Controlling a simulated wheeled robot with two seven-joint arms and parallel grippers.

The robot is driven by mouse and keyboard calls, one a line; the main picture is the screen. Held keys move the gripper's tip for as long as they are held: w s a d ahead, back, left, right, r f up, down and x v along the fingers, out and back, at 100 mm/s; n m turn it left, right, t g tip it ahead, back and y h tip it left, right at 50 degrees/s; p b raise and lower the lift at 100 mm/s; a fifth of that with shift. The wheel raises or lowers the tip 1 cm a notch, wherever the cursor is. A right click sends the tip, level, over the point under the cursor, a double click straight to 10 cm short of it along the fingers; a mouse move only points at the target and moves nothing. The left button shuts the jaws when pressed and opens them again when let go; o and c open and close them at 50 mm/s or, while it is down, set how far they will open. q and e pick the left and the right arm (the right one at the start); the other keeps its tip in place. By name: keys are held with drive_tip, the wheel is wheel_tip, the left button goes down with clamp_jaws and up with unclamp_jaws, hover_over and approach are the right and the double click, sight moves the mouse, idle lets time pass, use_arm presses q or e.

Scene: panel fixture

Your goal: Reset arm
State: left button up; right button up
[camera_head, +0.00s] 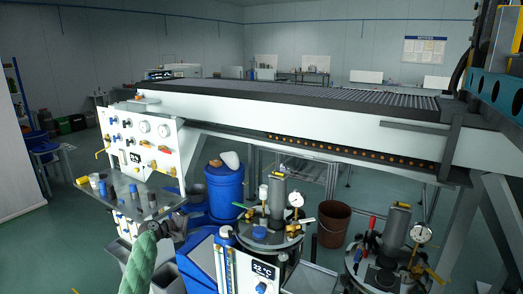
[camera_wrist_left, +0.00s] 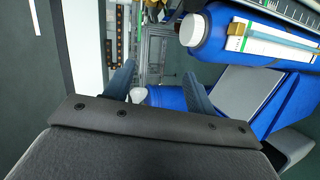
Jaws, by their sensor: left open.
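My left arm (camera_head: 140,262), in a green sleeve, comes in at the bottom left of the head view. My left gripper (camera_head: 170,226) is in front of the panel fixture (camera_head: 142,138), near the front edge of its shelf (camera_head: 127,192). In the left wrist view my left gripper (camera_wrist_left: 158,88) has its two dark fingers apart, with nothing held between them. The panel carries gauges, valves and knobs. Several small cups and cylinders stand on its shelf. My right gripper is not in view.
A blue barrel (camera_head: 224,190) stands right of the panel. Two pressure vessels with gauges (camera_head: 268,236) (camera_head: 385,262) stand in front, with a brown bucket (camera_head: 333,222) between them. A long conveyor (camera_head: 300,112) crosses behind.

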use_arm(q)
drive_tip(key=s+d+f+m+g+y, duration=0.2)
drive_tip(key=s+f+m+y, duration=0.3)
drive_tip(key=s+f, duration=1.15)
drive_tip(key=s+d+f+m+g+y, duration=0.2)
drive_tip(key=s+f+m+y, duration=0.3)
drive_tip(key=s+f, duration=1.1)
drive_tip(key=s+d+f+g, duration=0.1)
drive_tip(key=s+f, duration=0.6)
drive_tip(key=s, duration=0.5)
drive_tip(key=s+d+f+g, duration=0.2)
drive_tip(key=s+f, duration=0.5)
drive_tip(key=s, duration=0.5)
drive_tip(key=s+d+f+g, duration=0.2)
drive_tip(key=s+f, duration=0.5)
drive_tip(key=s, duration=0.6)
drive_tip(key=shift+d+f, duration=0.25)
drive_tip(key=shift+f, duration=0.05)
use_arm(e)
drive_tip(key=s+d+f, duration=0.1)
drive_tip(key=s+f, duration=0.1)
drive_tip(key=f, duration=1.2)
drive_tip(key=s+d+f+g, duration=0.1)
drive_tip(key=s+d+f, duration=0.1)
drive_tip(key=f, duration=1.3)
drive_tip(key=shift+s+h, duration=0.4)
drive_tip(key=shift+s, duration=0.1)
